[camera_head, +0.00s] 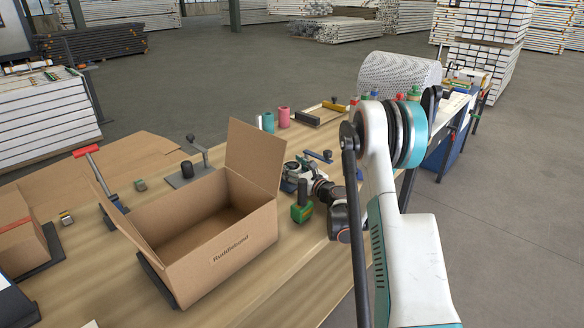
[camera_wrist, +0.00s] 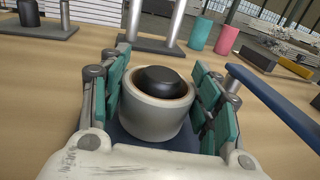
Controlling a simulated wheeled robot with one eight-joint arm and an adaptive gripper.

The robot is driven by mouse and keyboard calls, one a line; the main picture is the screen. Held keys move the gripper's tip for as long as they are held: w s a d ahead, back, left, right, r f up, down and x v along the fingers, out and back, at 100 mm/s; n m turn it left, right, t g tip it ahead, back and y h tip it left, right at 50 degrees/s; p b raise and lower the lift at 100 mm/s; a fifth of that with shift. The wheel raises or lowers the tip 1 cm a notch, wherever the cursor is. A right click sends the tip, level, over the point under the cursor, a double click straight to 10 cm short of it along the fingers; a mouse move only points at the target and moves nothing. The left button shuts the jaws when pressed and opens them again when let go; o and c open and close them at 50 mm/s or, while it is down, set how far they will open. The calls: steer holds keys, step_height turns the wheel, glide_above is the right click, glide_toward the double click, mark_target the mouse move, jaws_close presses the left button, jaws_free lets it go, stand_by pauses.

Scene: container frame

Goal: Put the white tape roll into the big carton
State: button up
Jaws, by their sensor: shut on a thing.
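The white tape roll (camera_wrist: 156,108) stands upright between the teal finger pads of my gripper (camera_wrist: 163,100) in the wrist view. The pads are shut on its sides. A black round piece sits in its middle, and a dark blue surface shows under and around it. In the head view my gripper (camera_head: 297,172) is just right of the big carton, and the roll is too small to make out there. The big carton (camera_head: 222,262) stands open and looks empty, with flaps raised and lettering on its front.
A green and black object (camera_head: 301,208) stands between the carton and my wrist. A pink roll (camera_head: 283,117) and a teal roll (camera_head: 268,122) stand farther back. A metal stand (camera_head: 188,173) is behind the carton. A red-handled clamp (camera_head: 87,151) is to the left.

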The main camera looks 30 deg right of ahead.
steer(key=o, duration=1)
steer(key=shift+r+p, duration=0.1)
steer(key=shift+p, duration=0.25)
